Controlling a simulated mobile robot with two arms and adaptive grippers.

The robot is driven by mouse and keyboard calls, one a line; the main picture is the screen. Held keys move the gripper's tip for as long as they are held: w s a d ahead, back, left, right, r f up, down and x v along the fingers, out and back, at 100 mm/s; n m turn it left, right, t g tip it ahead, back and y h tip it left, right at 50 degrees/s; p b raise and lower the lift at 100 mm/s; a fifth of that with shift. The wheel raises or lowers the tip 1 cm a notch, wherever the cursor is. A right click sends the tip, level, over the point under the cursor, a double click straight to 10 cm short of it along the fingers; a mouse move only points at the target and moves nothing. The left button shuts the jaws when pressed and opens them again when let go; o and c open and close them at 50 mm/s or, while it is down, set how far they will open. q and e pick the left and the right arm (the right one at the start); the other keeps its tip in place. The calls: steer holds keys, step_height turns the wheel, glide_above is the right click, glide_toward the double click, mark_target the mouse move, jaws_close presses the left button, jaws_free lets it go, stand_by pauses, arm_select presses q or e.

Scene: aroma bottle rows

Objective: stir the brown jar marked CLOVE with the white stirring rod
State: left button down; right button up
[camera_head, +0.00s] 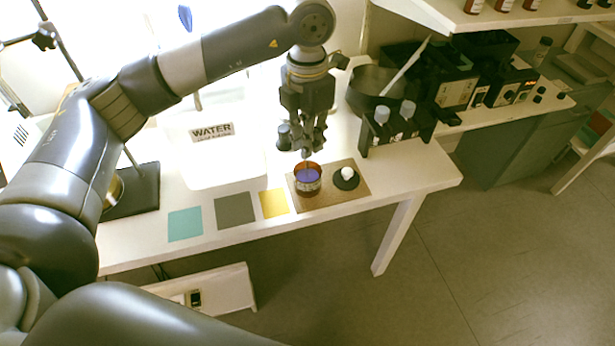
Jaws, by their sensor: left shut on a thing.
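An open brown jar (307,188) with a purple band stands on a tan board (325,202) near the table's front edge. Its lettering is too small to read. My left gripper (306,148) points down just above the jar's mouth, shut on a thin rod. Only a short bit of the rod shows below the fingertips, at the mouth; its lower end is hidden, and I cannot tell how deep it reaches. A dark round lid with a white knob (347,173) lies on the board right of the jar. My right gripper is not in view.
A white container marked WATER (212,132) stands to the left. Teal, grey and yellow squares (234,209) lie along the front edge. A black rack with grey-capped bottles (395,130) and a dark bowl (366,92) with a pale utensil stand to the right.

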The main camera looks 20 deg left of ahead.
arm_select(q)
steer(key=shift+r+p, duration=1.8)
steer(key=shift+r, duration=1.2)
steer(key=shift+r+p, duration=0.5)
steer(key=shift+r, duration=0.4)
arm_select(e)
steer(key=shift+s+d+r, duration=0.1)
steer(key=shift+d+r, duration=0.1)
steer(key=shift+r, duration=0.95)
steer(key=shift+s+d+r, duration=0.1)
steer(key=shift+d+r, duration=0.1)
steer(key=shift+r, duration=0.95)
